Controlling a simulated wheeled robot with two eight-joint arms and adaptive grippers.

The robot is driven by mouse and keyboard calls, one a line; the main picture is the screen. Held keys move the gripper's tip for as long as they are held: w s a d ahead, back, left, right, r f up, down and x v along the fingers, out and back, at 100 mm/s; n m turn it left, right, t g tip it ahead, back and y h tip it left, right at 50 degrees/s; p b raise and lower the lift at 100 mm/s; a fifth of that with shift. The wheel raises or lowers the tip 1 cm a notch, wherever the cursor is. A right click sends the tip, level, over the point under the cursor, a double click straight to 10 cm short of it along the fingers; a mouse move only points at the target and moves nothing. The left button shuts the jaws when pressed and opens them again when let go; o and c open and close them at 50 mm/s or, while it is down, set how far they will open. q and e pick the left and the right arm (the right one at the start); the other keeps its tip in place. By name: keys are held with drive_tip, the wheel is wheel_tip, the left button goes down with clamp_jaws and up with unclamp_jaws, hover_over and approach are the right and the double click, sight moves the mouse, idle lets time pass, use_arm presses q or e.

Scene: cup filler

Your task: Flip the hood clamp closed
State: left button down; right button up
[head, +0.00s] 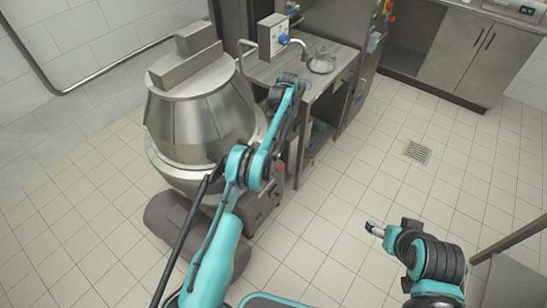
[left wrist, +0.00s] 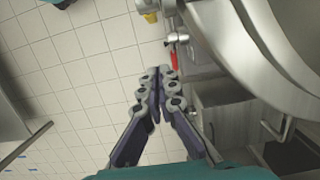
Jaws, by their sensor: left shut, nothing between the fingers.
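No part stands out clearly as the hood clamp. The steel machine with a domed hood (head: 200,110) stands at left of centre in the head view. In the left wrist view a large curved steel body (left wrist: 270,50) fills the upper right, with a small metal fitting (left wrist: 176,38) and a red piece (left wrist: 174,60) at its left. My left gripper (left wrist: 159,72) is shut and empty, its fingertips just below the red piece in that picture. In the head view its arm reaches to the machine's right side. My right gripper (head: 376,229) hangs over the floor, too small to read.
A steel table (head: 335,56) right of the machine carries a control box (head: 273,36) with a blue knob. A cabinet (head: 470,50) stands at the back right. A floor drain (head: 417,152) lies in the open tiled floor. A metal edge (head: 510,240) is at lower right.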

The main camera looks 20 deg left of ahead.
use_arm(q)
drive_tip(key=s+a+f+b, duration=0.1)
drive_tip(key=s+f+b, duration=0.2)
drive_tip(key=s+f, duration=0.2)
drive_tip(key=shift+a+f+b, duration=0.3)
drive_tip(key=shift+a+f, duration=0.05)
drive_tip(key=shift+f, duration=1)
drive_tip(key=shift+s+a+f, duration=0.2)
drive_tip(key=shift+s+f, duration=0.05)
drive_tip(key=shift+s, duration=0.35)
